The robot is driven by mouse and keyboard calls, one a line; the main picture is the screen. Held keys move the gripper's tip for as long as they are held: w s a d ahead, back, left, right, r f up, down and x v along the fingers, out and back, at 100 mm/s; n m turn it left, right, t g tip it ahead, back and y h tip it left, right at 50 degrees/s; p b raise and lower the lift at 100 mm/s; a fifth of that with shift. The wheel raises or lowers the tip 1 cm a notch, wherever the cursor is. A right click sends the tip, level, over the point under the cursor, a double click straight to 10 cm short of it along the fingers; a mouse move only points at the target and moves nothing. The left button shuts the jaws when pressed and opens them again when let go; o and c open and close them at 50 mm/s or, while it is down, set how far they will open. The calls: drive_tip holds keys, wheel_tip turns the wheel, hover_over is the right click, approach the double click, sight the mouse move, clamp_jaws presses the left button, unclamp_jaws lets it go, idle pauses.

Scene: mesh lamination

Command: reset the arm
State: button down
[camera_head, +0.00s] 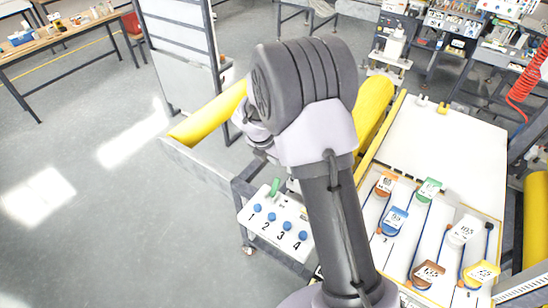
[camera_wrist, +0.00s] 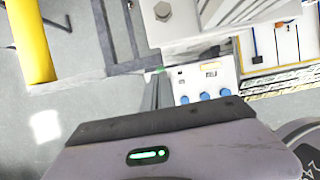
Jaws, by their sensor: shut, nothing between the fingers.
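My arm rises through the middle of the head view, bent at the elbow, and hides my gripper there. In the wrist view my gripper (camera_wrist: 157,92) shows as narrow dark fingers, shut and empty, beyond the pale wrist body with a green light. The fingers are over or beside a white button panel (camera_wrist: 208,80) with blue buttons. The same panel (camera_head: 262,232) is in the head view, left of my arm, with blue buttons numbered 1 to 4 and a green switch (camera_head: 274,187). I cannot tell the gap between fingers and panel.
A white board (camera_head: 455,140) lies to the right, with coloured numbered tags such as an orange one (camera_head: 385,184) and a blue one (camera_head: 396,220). Yellow rollers (camera_head: 205,119) flank my arm. A wooden table (camera_head: 60,42) stands far left. Floor at left is clear.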

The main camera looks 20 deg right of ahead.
drive_tip(key=s+a+f+m+t+y+b, duration=0.1)
drive_tip(key=s+a+f+m+b, duration=0.2)
drive_tip(key=s+m+b, duration=0.7)
drive_tip(key=s+a+f+m+t+y+b, duration=0.1)
drive_tip(key=s+a+f+m+b, duration=0.3)
drive_tip(key=s+m+b, duration=0.5)
drive_tip(key=s+a+f+m+t+y+b, duration=0.1)
drive_tip(key=s+a+f+m+y+b, duration=0.2)
drive_tip(key=b, duration=1.6)
drive_tip(key=s+a+f+m, duration=0.1)
drive_tip(key=s+f+m, duration=0.3)
drive_tip(key=s+m, duration=0.3)
drive_tip(key=shift+s+f+m, duration=0.2)
drive_tip(key=shift+s+m, duration=0.1)
drive_tip(key=shift+s, duration=0.1)
